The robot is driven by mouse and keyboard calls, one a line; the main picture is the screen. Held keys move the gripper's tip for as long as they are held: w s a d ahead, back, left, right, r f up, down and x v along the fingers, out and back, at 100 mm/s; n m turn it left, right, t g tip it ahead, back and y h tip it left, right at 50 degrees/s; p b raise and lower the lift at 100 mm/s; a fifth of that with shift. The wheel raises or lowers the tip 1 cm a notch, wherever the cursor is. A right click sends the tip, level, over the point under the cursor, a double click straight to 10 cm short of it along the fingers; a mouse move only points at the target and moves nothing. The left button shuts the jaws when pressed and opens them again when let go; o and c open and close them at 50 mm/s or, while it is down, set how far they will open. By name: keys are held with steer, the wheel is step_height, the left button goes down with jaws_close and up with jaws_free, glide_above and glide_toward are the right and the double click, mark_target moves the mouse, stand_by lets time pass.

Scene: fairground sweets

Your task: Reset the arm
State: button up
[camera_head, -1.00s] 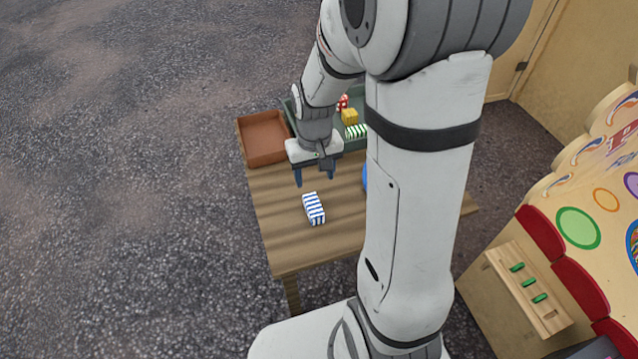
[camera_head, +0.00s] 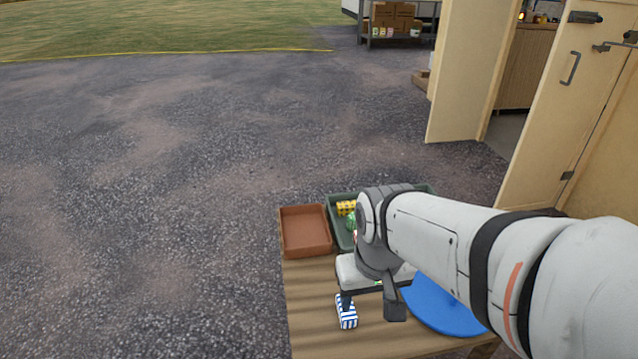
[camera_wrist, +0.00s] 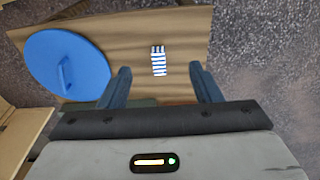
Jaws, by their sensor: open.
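My gripper (camera_head: 370,302) is open and empty above the wooden table (camera_head: 308,325) in the head view. In the wrist view my gripper (camera_wrist: 165,84) shows its two dark blue fingers spread wide. A blue-and-white striped packet (camera_head: 347,312) lies on the table close to one finger in the head view. In the wrist view the packet (camera_wrist: 158,61) lies on the table beyond the fingertips, between their lines. My arm covers part of the table and the green tray.
A brown tray (camera_head: 305,232) and a green tray (camera_head: 341,240) with yellow and green sweets stand at the table's back. A round blue lid (camera_head: 440,310) with a handle lies at the right. Open doors (camera_head: 545,110) stand behind. Paved ground at left is clear.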

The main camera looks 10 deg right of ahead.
step_height(320, 180, up, 22)
steer(key=t+p, duration=0.1)
steer(key=p, duration=1.8)
steer(key=shift+f, duration=0.2)
